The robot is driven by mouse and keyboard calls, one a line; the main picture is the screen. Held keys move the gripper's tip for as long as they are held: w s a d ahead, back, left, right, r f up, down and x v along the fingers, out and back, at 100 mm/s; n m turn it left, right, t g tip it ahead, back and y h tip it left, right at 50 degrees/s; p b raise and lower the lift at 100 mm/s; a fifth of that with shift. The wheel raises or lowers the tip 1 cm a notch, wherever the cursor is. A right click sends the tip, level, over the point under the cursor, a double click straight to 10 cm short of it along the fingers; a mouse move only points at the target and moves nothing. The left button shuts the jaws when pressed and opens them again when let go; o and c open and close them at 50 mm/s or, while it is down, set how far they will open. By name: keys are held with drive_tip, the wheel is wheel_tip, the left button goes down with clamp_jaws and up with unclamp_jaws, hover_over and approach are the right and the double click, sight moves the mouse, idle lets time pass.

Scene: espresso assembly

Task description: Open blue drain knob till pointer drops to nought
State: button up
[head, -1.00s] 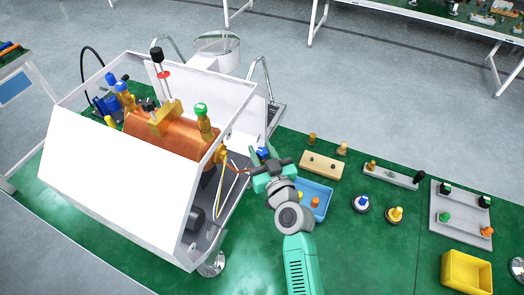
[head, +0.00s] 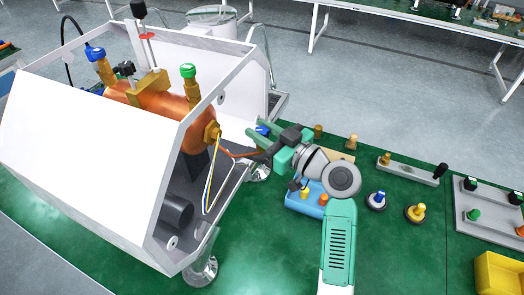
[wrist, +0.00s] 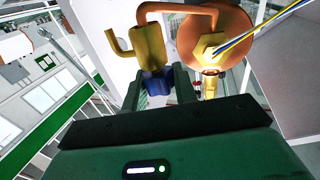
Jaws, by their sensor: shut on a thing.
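The blue drain knob (wrist: 157,84) sits under a brass valve body (wrist: 150,45) at the boiler's end in the wrist view. Its blue edge also shows at my fingertips in the head view (head: 263,130). My gripper (wrist: 159,90) has one finger on each side of the knob and is shut on it; the green fingers also show in the head view (head: 259,136). A copper pipe joins the valve to the copper boiler (head: 172,100). No gauge face or pointer can be made out in these views.
The white machine housing (head: 80,140) stands open beside my gripper. Yellow, blue and white wires (head: 210,175) hang from the boiler's end fitting. A blue tray (head: 300,203) and several loose knobs lie on the green bench to the right.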

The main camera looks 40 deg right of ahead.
drive_tip(key=n+g+y+b, duration=0.1)
drive_tip(key=n+y+b, duration=0.1)
drive_tip(key=y, duration=0.1)
drive_tip(key=n+g+y+b, duration=0.1)
drive_tip(key=n+y+b, duration=0.1)
drive_tip(key=y+b, duration=0.1)
drive_tip(key=shift+d+f+n+y, duration=0.1)
drive_tip(key=shift+f+n+y, duration=0.15)
drive_tip(key=shift+y, duration=0.25)
drive_tip(key=n+g+y+b, duration=0.4)
drive_tip(key=y, duration=0.1)
drive_tip(key=shift+r+n+y, duration=0.2)
drive_tip(key=shift+n+y, duration=0.1)
drive_tip(key=shift+n, duration=0.05)
drive_tip(key=shift+g+b, duration=0.3)
drive_tip(key=shift+g, duration=0.2)
drive_tip(key=o, duration=1)
drive_tip(key=shift+c, duration=0.2)
drive_tip(key=shift+r, duration=0.1)
